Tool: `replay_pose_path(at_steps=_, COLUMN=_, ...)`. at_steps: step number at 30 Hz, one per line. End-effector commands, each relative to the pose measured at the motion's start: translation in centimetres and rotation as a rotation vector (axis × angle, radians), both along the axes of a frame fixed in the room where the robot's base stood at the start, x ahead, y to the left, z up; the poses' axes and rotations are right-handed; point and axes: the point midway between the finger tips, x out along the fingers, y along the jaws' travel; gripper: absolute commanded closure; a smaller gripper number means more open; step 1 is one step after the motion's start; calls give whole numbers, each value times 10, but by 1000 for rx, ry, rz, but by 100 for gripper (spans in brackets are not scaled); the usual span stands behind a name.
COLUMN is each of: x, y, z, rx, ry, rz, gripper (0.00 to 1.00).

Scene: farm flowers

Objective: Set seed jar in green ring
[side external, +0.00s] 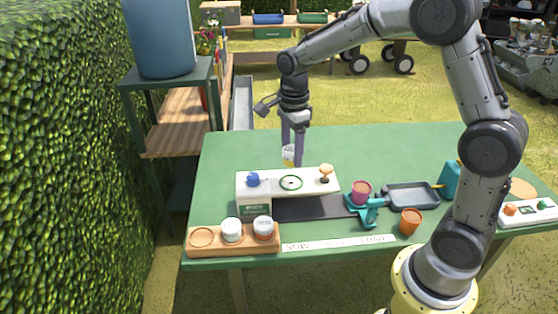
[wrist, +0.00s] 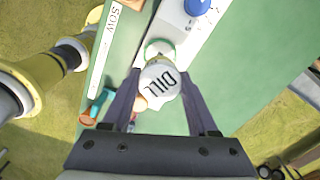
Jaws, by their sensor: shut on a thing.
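My gripper (side external: 292,157) is shut on a seed jar (side external: 289,153), and its two fingers stand on either side of it. In the wrist view the jar's white lid (wrist: 160,82) reads DILL and faces the camera. The green ring (side external: 291,183) lies on top of a white box (side external: 325,188) on the green table. In the side view the jar appears above and behind the ring. In the wrist view the green ring (wrist: 158,47) shows just beyond the lid, partly hidden by it. The jar's exact height above the box is hard to tell.
The box top bears a blue knob (side external: 252,179) and a tan knob (side external: 326,171) beside the ring. A wooden rack (side external: 201,238) holds two jars and one empty place. A pink pot (side external: 361,191), orange pot (side external: 411,222) and grey tray (side external: 411,196) stand right. The table's back is clear.

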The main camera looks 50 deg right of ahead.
Motion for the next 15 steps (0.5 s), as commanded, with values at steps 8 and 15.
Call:
replay_pose_path(at_steps=8, x=-1, y=-1, z=-23, rx=0, ry=3, rz=-2, gripper=95)
replay_pose_path(at_steps=15, x=-1, y=0, z=-45, rx=1, ry=4, rz=-1, gripper=95)
